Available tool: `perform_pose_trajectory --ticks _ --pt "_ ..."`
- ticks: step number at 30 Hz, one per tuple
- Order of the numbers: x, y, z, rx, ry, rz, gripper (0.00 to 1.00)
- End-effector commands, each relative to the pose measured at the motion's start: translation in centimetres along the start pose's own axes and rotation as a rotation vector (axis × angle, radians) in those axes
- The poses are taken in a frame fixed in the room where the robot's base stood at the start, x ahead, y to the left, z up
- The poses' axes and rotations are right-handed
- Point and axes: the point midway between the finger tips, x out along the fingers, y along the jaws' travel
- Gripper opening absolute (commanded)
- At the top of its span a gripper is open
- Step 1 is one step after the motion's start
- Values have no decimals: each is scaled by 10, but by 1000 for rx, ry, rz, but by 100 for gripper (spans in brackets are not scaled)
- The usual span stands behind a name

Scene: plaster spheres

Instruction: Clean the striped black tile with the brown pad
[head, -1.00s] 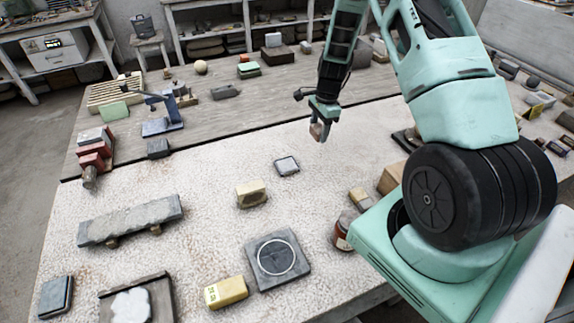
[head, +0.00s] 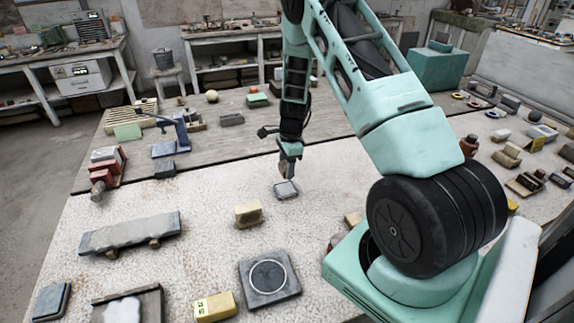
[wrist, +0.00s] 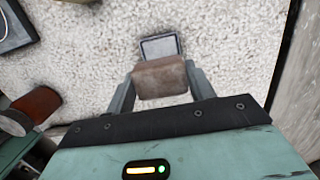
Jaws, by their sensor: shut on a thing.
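My gripper (head: 287,170) is shut on the brown pad (wrist: 160,78), a worn brown block across both fingers in the wrist view. In the head view the fingertips are just behind and above a small black-edged tile (head: 286,189) with a greyish face, lying flat on the pale tabletop. In the wrist view this tile (wrist: 160,46) lies just beyond the pad, which hides its near part. I cannot make out stripes clearly, nor whether the pad touches the tile.
A dark slate with a white ring (head: 270,278) and a yellow block (head: 215,307) lie nearer. A grey slab (head: 130,233) rests on supports at left. The pale top around the tile is clear.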

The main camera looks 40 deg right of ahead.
Motion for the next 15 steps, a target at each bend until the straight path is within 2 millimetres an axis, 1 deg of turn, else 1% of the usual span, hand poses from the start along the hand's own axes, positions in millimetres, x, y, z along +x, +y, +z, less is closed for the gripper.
perform_pose_trajectory --ticks 8,15 --pt "18 0 -2 3 0 0 28" --pt "43 0 -6 2 1 -1 28"
